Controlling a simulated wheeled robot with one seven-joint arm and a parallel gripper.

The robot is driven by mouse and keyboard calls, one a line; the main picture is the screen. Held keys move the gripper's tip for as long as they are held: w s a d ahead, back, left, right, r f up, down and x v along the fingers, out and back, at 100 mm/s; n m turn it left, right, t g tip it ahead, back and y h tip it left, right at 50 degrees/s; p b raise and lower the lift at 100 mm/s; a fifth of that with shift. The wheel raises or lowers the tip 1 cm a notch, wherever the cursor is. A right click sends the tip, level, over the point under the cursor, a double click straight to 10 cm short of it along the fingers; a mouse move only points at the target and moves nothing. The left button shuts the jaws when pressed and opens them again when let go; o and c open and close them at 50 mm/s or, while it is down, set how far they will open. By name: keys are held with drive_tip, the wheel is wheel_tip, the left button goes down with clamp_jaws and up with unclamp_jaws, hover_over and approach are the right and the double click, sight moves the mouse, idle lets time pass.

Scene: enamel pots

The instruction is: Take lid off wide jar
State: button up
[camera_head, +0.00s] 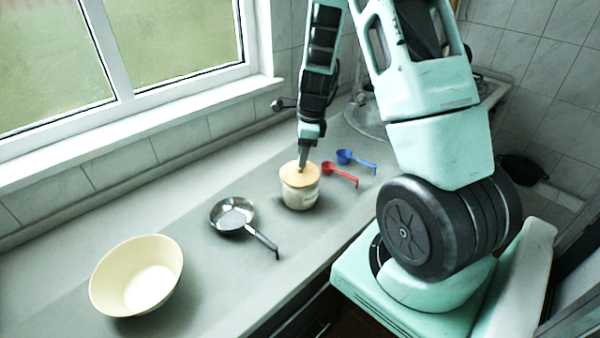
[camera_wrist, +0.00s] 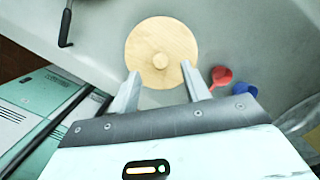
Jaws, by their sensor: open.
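The wide jar (camera_head: 300,196) stands upright on the counter in the head view, pale with a label on its front. Its round wooden lid (camera_head: 300,174) sits on top. In the wrist view the lid (camera_wrist: 150,40) shows from above with a small round knob (camera_wrist: 160,61) at its middle. My gripper (camera_head: 303,164) is over the lid in the head view. In the wrist view my gripper (camera_wrist: 160,80) is open, its two fingers apart at the lid's near edge, with the knob just beyond the tips, not between them. Whether the fingers touch the lid I cannot tell.
A red scoop (camera_head: 338,173) and a blue scoop (camera_head: 355,160) lie right of the jar. A small metal pan (camera_head: 232,214) lies to its left, and a cream bowl (camera_head: 137,277) stands further left. The counter between pan and bowl is clear. The window wall runs behind.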

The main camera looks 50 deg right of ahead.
sight(300, 171)
drive_tip(key=shift+w+a+f+p, duration=0.1)
drive_tip(key=shift+w+f+p, duration=0.1)
drive_tip(key=shift+f, duration=0.8)
drive_tip(key=shift+w+a+f+p, duration=0.1)
drive_tip(key=shift+f+p, duration=0.1)
drive_tip(key=shift+f, duration=0.75)
drive_tip(key=shift+c, duration=0.4)
clamp_jaws()
